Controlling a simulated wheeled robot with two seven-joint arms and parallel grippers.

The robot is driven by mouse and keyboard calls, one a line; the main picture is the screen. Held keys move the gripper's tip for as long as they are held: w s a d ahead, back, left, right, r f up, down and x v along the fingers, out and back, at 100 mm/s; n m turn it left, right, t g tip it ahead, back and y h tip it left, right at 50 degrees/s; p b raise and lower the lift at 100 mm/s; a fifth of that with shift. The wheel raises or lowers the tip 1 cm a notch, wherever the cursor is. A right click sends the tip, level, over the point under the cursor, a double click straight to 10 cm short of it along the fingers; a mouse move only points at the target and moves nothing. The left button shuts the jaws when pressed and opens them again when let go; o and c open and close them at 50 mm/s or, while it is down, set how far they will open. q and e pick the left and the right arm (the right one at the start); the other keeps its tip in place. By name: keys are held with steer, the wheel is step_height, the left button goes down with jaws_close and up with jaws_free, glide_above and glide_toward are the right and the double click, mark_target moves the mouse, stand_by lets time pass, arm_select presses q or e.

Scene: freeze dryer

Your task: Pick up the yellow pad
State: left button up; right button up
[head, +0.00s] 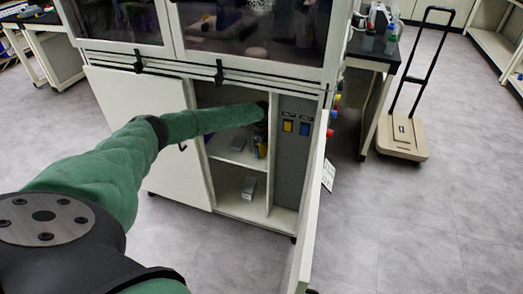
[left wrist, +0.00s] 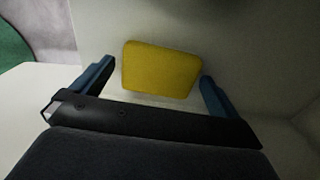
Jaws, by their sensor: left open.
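The yellow pad (left wrist: 160,71) shows in the left wrist view as a flat yellow block with rounded corners near a pale surface. My left gripper (left wrist: 157,74) is open, with one blue finger to each side of the pad. Gaps show between the fingers and the pad, and I see no grip on it. In the head view my left arm reaches into the open lower cabinet, and the gripper (head: 261,133) is small and dark by the upper shelf. A bit of yellow shows there, too small to tell apart. My right gripper is not in view.
The cabinet's inner shelf (head: 235,155) has a grey object (head: 249,187) below it. A divider stands right of the gripper, beside a grey panel with a yellow item (head: 288,126) and a blue item (head: 305,129). The open right door (head: 312,215) juts forward.

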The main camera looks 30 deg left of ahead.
mark_target(262, 147)
arm_select(q)
steer(key=c, duration=0.9)
steer(key=shift+r, duration=0.1)
step_height(262, 147, up, 10)
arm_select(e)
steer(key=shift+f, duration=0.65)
